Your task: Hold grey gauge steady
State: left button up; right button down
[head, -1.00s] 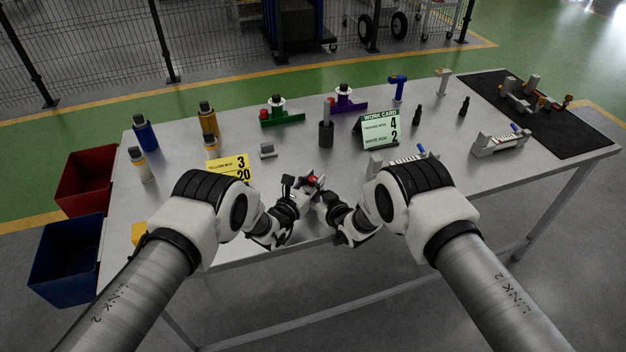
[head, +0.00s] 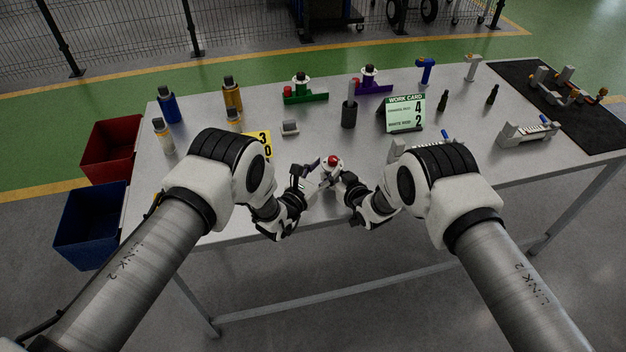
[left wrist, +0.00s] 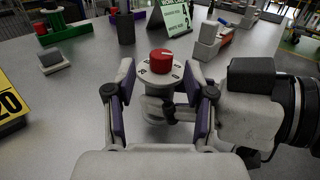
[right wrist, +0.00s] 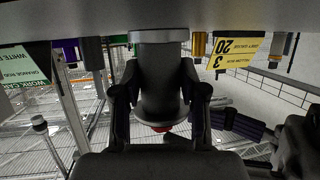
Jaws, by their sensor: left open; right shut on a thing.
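The grey gauge (left wrist: 160,72) is a grey cylinder with a marked dial face and a red knob on top. It is upright near the table's front edge, and its red knob shows in the head view (head: 333,160). My right gripper (head: 345,180) is shut on the gauge's body from the right; in the right wrist view the grey body (right wrist: 158,90) sits between its fingers. My left gripper (head: 308,170) is open, with its purple-padded fingers either side of the gauge in the left wrist view. I cannot tell whether those pads touch it or whether its base rests on the table.
A yellow card (head: 263,143) and a small grey block (head: 290,128) lie to the left. A dark cylinder (head: 349,115) and a green work card (head: 405,113) stand behind. A grey fixture (head: 528,133) is at right.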

pick_arm(q)
jog(key=v, duration=0.7)
jog(key=shift+s+a, duration=0.1)
jog(key=shift+s, duration=0.05)
